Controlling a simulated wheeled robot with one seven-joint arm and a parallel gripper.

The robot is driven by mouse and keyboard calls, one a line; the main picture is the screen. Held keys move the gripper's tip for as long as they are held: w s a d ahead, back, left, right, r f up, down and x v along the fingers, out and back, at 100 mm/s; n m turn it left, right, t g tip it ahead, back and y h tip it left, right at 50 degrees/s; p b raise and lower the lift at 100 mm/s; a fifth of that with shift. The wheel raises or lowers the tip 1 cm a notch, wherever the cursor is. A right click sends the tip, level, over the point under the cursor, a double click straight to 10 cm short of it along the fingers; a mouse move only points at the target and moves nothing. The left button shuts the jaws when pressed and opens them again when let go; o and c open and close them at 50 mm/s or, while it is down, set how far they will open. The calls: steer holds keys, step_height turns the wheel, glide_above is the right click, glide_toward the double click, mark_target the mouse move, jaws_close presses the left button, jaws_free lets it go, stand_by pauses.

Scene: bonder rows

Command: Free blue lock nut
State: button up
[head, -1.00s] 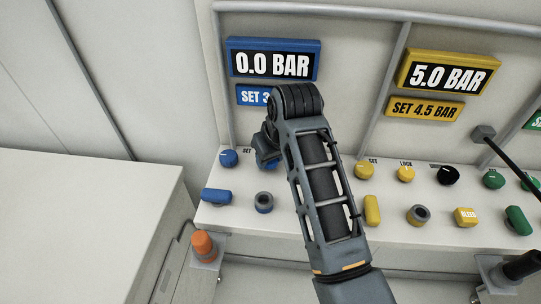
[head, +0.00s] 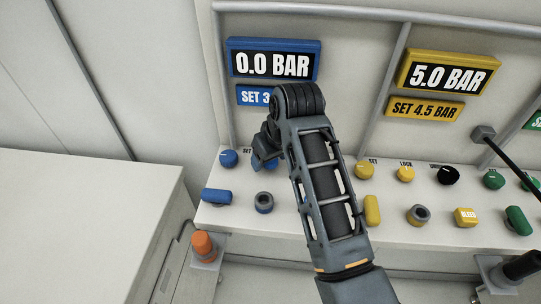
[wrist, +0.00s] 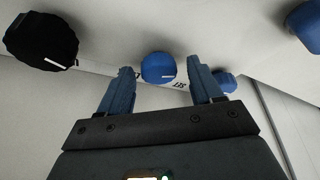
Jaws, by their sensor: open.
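The blue lock nut (wrist: 158,67) is a round blue knob with a white mark, in the middle of the wrist view. My gripper (wrist: 161,66) is open, with one finger on each side of the nut in that view. I see a gap on both sides and cannot tell how deep the fingers reach.
A black knob (wrist: 40,42) is left of the nut in the wrist view. The blue display (head: 272,64) reads 0.0 BAR. A blue lever (head: 216,196) and a grey-blue ring (head: 264,202) sit lower on the panel. Yellow controls (head: 405,173) are to the right.

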steer(key=b+v, duration=0.1)
steer(key=v, duration=0.6)
steer(key=shift+r, duration=0.4)
